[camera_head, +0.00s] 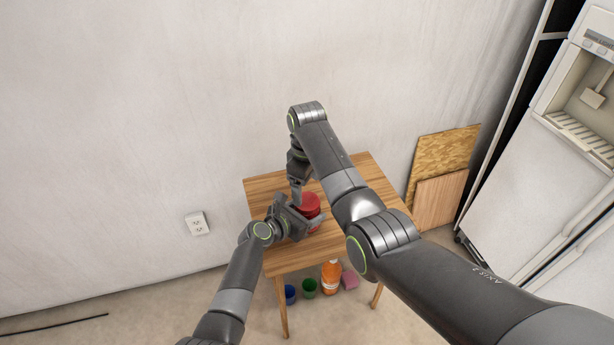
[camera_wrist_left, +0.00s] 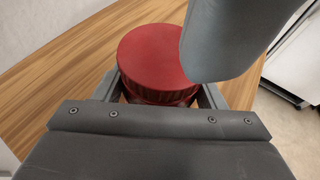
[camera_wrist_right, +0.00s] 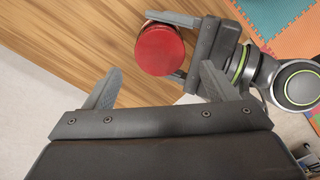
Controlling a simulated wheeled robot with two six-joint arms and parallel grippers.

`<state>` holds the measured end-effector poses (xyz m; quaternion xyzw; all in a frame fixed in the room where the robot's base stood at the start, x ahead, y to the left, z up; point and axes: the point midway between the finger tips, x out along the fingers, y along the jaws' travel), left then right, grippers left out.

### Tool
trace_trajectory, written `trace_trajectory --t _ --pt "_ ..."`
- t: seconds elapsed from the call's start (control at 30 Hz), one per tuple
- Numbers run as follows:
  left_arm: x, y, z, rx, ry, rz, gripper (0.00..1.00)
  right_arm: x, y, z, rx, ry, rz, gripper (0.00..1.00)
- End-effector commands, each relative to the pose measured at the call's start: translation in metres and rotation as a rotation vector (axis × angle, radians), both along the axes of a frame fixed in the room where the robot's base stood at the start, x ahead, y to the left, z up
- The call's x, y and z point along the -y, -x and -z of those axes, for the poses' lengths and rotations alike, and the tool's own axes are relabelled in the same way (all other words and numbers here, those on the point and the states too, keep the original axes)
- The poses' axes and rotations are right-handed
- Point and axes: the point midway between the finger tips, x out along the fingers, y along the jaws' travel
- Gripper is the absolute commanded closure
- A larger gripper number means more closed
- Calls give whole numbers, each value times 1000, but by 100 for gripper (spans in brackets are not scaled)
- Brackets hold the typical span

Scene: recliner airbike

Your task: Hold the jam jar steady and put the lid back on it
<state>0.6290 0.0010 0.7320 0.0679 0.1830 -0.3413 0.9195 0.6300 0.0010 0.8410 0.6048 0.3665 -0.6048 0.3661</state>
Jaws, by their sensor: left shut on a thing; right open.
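The jam jar (camera_wrist_left: 158,100) stands on the wooden table (camera_head: 358,190), mostly hidden under the round red lid (camera_wrist_left: 150,58). The lid lies flat on top of the jar; I cannot tell whether it is screwed down. The lid also shows in the head view (camera_head: 309,202) and the right wrist view (camera_wrist_right: 160,50). My left gripper (camera_head: 297,214) is shut on the jar, with a finger on each side below the lid. My right gripper (camera_wrist_right: 160,72) is open and empty above the jar, pointing down, and one finger covers part of the lid in the left wrist view.
Several items, including an orange bottle (camera_head: 331,276), a green cup (camera_head: 309,287) and a pink block (camera_head: 350,279), show low by the table's front. Wooden boards (camera_head: 440,190) lean on the wall at right, near a white fridge (camera_head: 540,170). The tabletop around the jar is clear.

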Motion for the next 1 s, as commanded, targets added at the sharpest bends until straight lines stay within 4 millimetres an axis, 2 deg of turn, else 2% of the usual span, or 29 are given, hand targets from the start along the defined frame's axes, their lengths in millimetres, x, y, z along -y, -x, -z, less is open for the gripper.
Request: trace_trajectory --t 0.7,1.0 --pt "1 0 0 -1 3 1 99 0 0 -22 -1 0 1170 21" --pt "1 0 0 -1 3 1 99 0 0 -28 -2 1 1501 21"
